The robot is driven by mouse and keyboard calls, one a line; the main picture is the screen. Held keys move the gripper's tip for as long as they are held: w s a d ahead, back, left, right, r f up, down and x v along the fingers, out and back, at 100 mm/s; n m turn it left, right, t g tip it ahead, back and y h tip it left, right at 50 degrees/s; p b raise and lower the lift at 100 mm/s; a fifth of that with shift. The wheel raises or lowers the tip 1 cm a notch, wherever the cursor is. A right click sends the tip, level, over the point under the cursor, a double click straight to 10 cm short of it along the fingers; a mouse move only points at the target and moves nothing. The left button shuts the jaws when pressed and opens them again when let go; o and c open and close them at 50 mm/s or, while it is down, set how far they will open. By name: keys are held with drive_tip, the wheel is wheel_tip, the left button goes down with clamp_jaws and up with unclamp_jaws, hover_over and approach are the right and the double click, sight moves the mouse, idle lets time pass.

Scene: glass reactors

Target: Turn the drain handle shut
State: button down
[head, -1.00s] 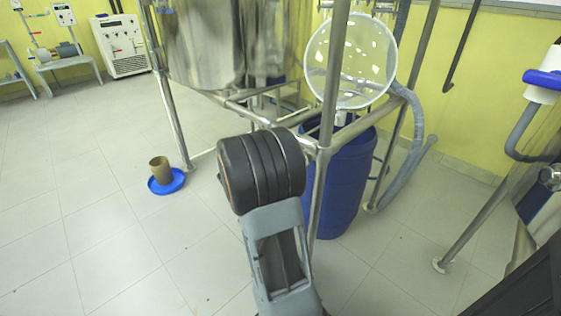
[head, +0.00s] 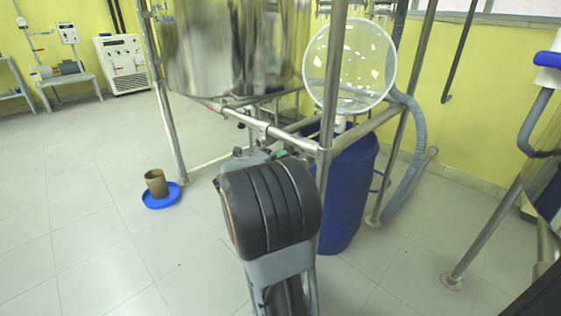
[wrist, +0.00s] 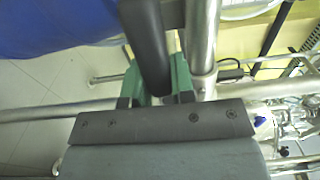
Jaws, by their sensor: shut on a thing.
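The drain handle (wrist: 144,40) is a dark, rounded bar that runs down from the top of the wrist view. My gripper (wrist: 157,80) has green fingers on either side of the bar's lower end and is shut on it. In the head view my black wrist hides most of the gripper and the handle. Only a small green and grey part of the gripper (head: 275,154) shows above the wrist, by the frame's lower bars. The large steel vessel (head: 235,45) stands above, and its drain outlet cannot be made out clearly.
A steel frame leg (head: 328,150) stands just right of my wrist. A blue drum (head: 348,190) is behind it, below a round glass vessel (head: 350,65). A brown cup (head: 155,183) stands on a blue dish (head: 161,201) on the floor.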

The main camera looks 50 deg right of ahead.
drive_tip(key=c, duration=1)
unclamp_jaws()
drive_tip(key=shift+o, duration=0.2)
drive_tip(key=w+a+p, duration=0.1)
drive_tip(key=a+p, duration=0.2)
drive_tip(key=a, duration=1)
drive_tip(key=shift+a+p, duration=0.4)
